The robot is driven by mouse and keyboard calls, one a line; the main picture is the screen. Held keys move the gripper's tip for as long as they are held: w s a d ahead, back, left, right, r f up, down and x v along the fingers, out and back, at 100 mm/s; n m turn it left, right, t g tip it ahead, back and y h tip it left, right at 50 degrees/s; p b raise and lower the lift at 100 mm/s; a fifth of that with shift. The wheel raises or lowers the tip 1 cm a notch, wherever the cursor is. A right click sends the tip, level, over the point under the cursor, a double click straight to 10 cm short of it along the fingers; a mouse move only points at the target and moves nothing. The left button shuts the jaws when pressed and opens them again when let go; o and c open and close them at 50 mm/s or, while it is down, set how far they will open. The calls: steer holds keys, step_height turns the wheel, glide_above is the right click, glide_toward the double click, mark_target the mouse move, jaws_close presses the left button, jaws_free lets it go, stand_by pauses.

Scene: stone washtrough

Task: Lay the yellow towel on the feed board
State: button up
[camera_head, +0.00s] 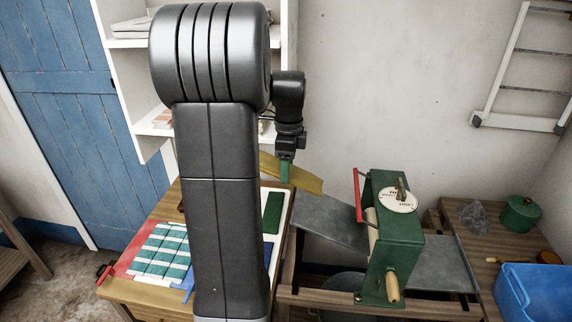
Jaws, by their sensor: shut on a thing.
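The yellow towel (308,182) hangs in the air as a flat, slightly drooping strip. My gripper (285,172) points down and is shut on the towel near its middle. My arm hides part of the scene to the left of it. A grey sloped board (330,222), which looks like the feed board, lies on the left side of a green wringer (398,240). The towel is above and behind the left end of this board, seemingly apart from it. No cloth shows on the board.
The wringer has a red bar (358,195), a white dial (397,200) and a wooden handle (392,286). Another grey board (448,262) slopes on its right. A blue tub (535,292) and green pot (520,213) stand at right. A table with green-and-white cloth (160,250) is at left.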

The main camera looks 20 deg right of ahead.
steer(key=d+f+b, duration=0.1)
steer(key=f+b, duration=0.1)
steer(key=s+d+f+b, duration=0.1)
steer(key=f+b, duration=0.1)
steer(key=d+f+b, duration=0.1)
steer(key=f, duration=0.2)
steer(key=shift+s+b, duration=0.3)
steer(key=shift+b, duration=0.1)
steer(key=shift+s+d+f+b, duration=0.25)
steer(key=shift+s+d+f, duration=0.35)
steer(key=shift+d, duration=0.4)
steer(key=shift+s+d+f+b, duration=0.2)
steer(key=shift+s+d+f, duration=0.15)
steer(key=shift+d+f, duration=0.55)
steer(key=shift+s+d+f+b, duration=0.25)
steer(key=shift+s+d+f, duration=0.25)
steer(key=shift+d, duration=0.65)
steer(key=o, duration=1.3)
step_height(320, 180, up, 14)
steer(key=shift+s+d+f, duration=0.1)
steer(key=shift+d, duration=0.05)
steer(key=shift+f, duration=0.1)
